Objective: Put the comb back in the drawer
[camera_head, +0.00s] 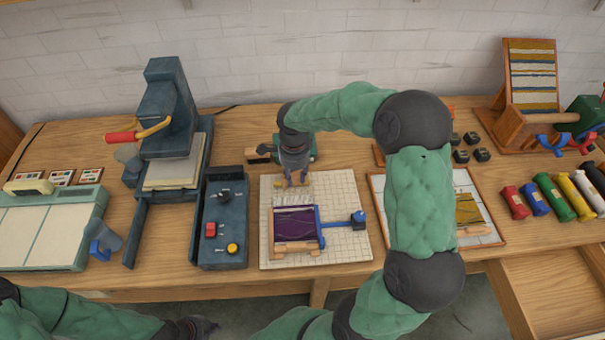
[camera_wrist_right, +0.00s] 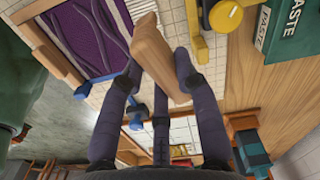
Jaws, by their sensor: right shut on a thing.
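My right gripper (camera_head: 294,183) is above the back of the gridded white board, behind the purple weaving. In the right wrist view its fingers (camera_wrist_right: 159,70) are closed around a plain wooden piece (camera_wrist_right: 155,45), which looks like the comb; no teeth are visible. In the head view the fingers mostly hide this piece. The wooden drawer (camera_head: 545,285) is pulled out at the table's front right, and the visible part of its floor is bare. My left gripper (camera_head: 198,327) is low at the bottom edge, in front of the table; its fingers are too unclear to read.
The purple weaving (camera_head: 294,228) lies on the gridded board (camera_head: 350,250) beside a blue-handled tool (camera_head: 340,222). A dark control box (camera_head: 222,250) and a press (camera_head: 168,125) stand left. Coloured skeins (camera_head: 535,200) lie at the right, behind the drawer. A green paste box (camera_wrist_right: 285,30) is nearby.

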